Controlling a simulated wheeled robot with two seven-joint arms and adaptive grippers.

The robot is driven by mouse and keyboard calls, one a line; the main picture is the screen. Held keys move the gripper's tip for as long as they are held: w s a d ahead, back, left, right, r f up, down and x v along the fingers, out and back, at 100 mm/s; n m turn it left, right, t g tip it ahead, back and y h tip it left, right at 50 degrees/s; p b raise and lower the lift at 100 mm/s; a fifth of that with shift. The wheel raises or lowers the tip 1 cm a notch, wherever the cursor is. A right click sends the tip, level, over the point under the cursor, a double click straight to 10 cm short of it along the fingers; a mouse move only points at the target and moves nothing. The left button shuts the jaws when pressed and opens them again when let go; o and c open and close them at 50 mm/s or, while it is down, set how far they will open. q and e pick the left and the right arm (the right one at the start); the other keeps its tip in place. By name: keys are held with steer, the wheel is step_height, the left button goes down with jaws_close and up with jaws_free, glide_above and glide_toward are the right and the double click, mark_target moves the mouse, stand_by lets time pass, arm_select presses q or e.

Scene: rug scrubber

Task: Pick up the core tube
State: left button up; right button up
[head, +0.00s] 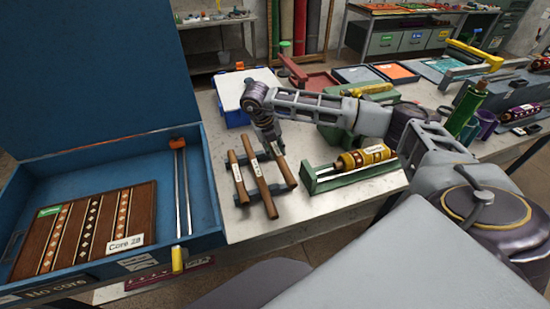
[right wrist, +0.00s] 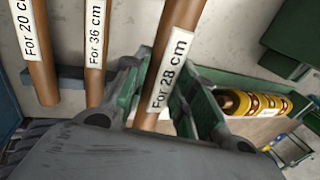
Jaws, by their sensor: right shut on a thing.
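Three brown core tubes lie side by side on a dark rack on the worktable. In the right wrist view their labels read "For 20 cm" (right wrist: 38,50), "For 36 cm" (right wrist: 97,45) and "For 28 cm" (right wrist: 172,65). In the head view they show as the left tube (head: 238,180), the middle tube (head: 262,188) and the right tube (head: 284,170). My right gripper (head: 270,142) reaches down over the right tube, and its fingers (right wrist: 165,108) are shut around the "For 28 cm" tube. I cannot tell whether that tube is clear of the rack. My left gripper is not in view.
A blue open case (head: 206,190) on the left holds a patterned rug panel (head: 85,232) with a "Core 28" card. A green cradle (head: 325,183) with a yellow roll (head: 365,158) stands right of the tubes. A white-topped blue tray (head: 238,85) is behind. Bare tabletop lies in front.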

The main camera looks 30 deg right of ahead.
steer(key=shift+r, duration=0.85)
steer(key=shift+s+a+r+p, duration=0.15)
steer(key=shift+s+r+p, duration=0.2)
steer(key=shift+p, duration=0.45)
